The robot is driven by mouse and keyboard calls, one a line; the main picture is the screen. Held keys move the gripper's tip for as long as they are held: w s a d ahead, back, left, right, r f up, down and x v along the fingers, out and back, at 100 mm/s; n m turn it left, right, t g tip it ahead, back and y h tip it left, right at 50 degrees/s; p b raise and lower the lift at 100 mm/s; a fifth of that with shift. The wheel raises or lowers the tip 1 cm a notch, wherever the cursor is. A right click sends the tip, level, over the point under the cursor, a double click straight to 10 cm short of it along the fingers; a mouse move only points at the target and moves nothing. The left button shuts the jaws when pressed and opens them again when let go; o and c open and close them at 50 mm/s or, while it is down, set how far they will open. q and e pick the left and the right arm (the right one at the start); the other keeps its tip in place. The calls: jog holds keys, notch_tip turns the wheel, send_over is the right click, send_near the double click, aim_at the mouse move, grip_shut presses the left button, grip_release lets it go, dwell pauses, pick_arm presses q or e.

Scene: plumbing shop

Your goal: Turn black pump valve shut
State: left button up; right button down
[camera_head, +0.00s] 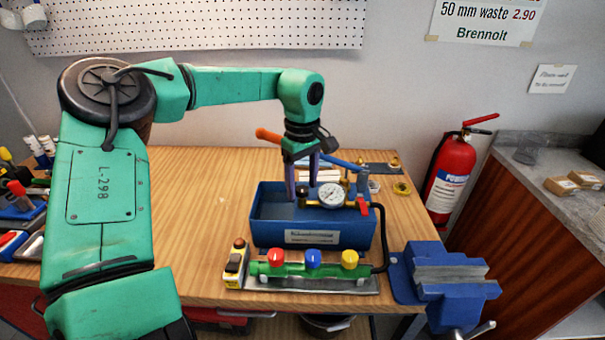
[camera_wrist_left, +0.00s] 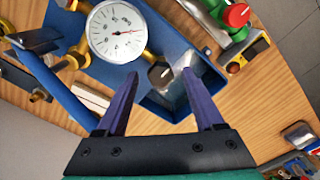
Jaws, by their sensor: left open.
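The test pump is a blue open tank (camera_head: 312,236) on the wooden bench, with a round white gauge (camera_head: 332,195) and brass fittings. The gauge also shows in the left wrist view (camera_wrist_left: 117,32). The black pump valve (camera_wrist_left: 161,74) is a small dark knob with a light mark, on brass beside the gauge. My left gripper (camera_head: 302,192) points down over the tank, left of the gauge. Its purple fingers are open, one on each side of the knob in the wrist view; I cannot tell whether they touch it.
A red lever (camera_head: 362,206) sits at the tank's right. A long pump handle with an orange grip (camera_head: 268,135) passes behind my gripper. In front lies a green manifold (camera_head: 300,270) with red, blue and yellow knobs. A blue vise (camera_head: 445,275) stands right. The bench is clear left of the tank.

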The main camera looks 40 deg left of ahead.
aim_at(302, 189)
pick_arm(q)
notch_tip(302, 189, up, 14)
jog(key=shift+r, duration=0.25)
dwell(0.4)
